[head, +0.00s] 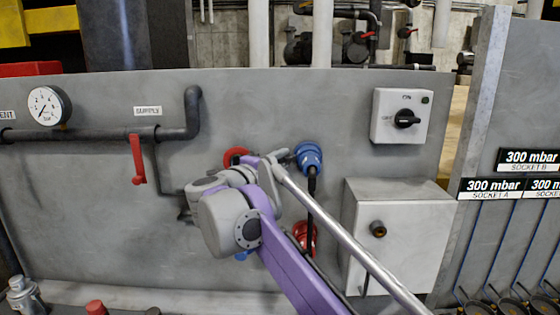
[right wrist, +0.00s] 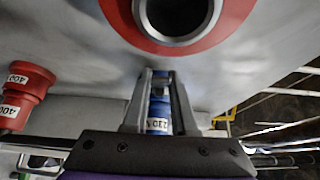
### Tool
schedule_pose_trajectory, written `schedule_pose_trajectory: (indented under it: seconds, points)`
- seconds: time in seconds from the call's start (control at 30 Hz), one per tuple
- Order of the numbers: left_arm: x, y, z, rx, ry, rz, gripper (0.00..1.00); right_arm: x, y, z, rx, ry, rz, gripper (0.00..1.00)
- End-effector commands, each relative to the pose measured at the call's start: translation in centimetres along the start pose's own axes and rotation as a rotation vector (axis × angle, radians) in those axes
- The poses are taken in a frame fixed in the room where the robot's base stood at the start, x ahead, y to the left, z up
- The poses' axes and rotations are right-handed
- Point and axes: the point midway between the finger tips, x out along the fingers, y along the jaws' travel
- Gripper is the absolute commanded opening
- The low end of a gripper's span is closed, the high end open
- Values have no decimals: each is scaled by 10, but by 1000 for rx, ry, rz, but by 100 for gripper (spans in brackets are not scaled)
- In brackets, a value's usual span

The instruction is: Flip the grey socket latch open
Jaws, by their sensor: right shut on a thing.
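My right gripper (right wrist: 160,80) is shut at a blue socket (right wrist: 158,108) labelled 230 V in the right wrist view. A small grey piece (right wrist: 159,76) sits between the fingertips. It looks like the grey latch, though the fingers hide much of it and I cannot tell its angle. In the head view my right wrist hides the fingertips and most of this socket; only a bit of blue (head: 242,255) shows below. My left gripper is not in view.
A red ring around a grey pipe end (right wrist: 178,15) is close by the fingertips. A red 400 socket (right wrist: 25,92) also shows as a red fitting (head: 306,236) in the head view. A blue plug (head: 309,155) with black cable, a switch box (head: 400,132) and a grey cabinet (head: 412,215) stand right.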

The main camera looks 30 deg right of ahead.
Motion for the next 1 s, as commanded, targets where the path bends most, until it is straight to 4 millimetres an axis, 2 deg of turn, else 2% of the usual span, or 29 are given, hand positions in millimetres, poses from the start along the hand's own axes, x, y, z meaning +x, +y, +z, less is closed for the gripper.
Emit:
schedule_pose_trajectory:
  seconds: [0.3, 0.4, 0.77, 0.8, 0.9, 1.0]
  points:
    - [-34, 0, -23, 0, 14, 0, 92, 6, -5, 6, 3, 199, 2, 0]
    - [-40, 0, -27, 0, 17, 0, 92, 7, -4, 6, 2, 248, 1, 0]
    - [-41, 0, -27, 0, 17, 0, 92, 7, 0, 6, 0, 271, 0, 0]
    - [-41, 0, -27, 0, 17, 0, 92, 7, 0, 6, 0, 271, 0, 28]
    - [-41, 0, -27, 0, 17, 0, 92, 7, 0, 6, 0, 271, 0, 44]
    - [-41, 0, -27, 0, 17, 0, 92, 7, 0, 6, 0, 270, 0, 44]
